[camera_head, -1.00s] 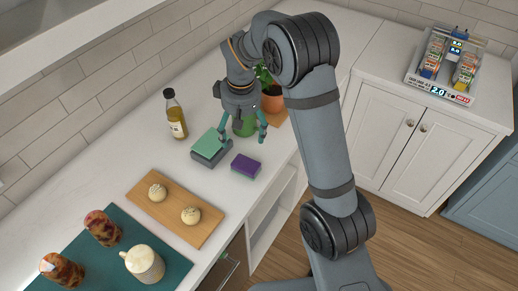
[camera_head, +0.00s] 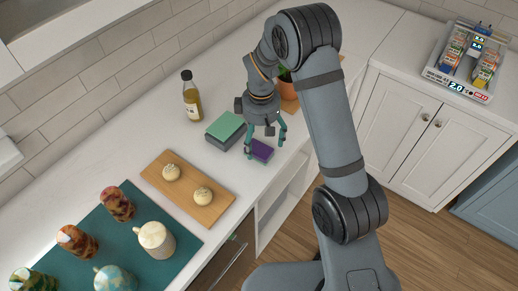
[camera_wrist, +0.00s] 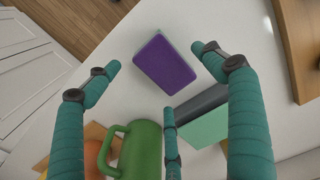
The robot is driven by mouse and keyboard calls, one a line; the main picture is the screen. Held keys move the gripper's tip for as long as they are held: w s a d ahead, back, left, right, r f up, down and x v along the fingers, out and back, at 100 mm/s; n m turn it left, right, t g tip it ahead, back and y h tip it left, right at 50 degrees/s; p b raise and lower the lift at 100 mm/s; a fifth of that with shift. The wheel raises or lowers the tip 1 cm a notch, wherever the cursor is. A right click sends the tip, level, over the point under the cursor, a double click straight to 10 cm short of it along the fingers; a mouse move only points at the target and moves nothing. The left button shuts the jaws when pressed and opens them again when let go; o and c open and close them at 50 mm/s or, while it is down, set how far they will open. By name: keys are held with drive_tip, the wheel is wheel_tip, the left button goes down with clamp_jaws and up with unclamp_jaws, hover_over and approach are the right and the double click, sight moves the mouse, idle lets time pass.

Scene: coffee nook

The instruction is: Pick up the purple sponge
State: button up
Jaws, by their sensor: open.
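The purple sponge (camera_head: 262,151) lies flat on the white counter near its front edge. In the wrist view the purple sponge (camera_wrist: 165,65) sits ahead of and between my fingertips, tilted in the picture, with a pale layer along its edge. My gripper (camera_head: 265,145) is open and empty, with its teal fingers pointing down over the sponge in the head view. In the wrist view my gripper (camera_wrist: 158,85) has its fingers spread, not visibly touching the sponge. Part of the sponge is hidden behind a finger in the head view.
A green sponge (camera_head: 225,126) on a grey block stands just left of the purple sponge. A green mug (camera_wrist: 141,150) is close to my fingers in the wrist view. A wooden board (camera_head: 165,190) with two round buns, a bottle (camera_head: 192,100) and a teal mat (camera_head: 185,262) are further off.

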drive_tip(key=shift+f, duration=1.45)
drive_tip(key=shift+c, duration=1.4)
drive_tip(key=c, duration=0.6)
drive_tip(key=shift+r, duration=0.1)
drive_tip(key=shift+c, duration=0.3)
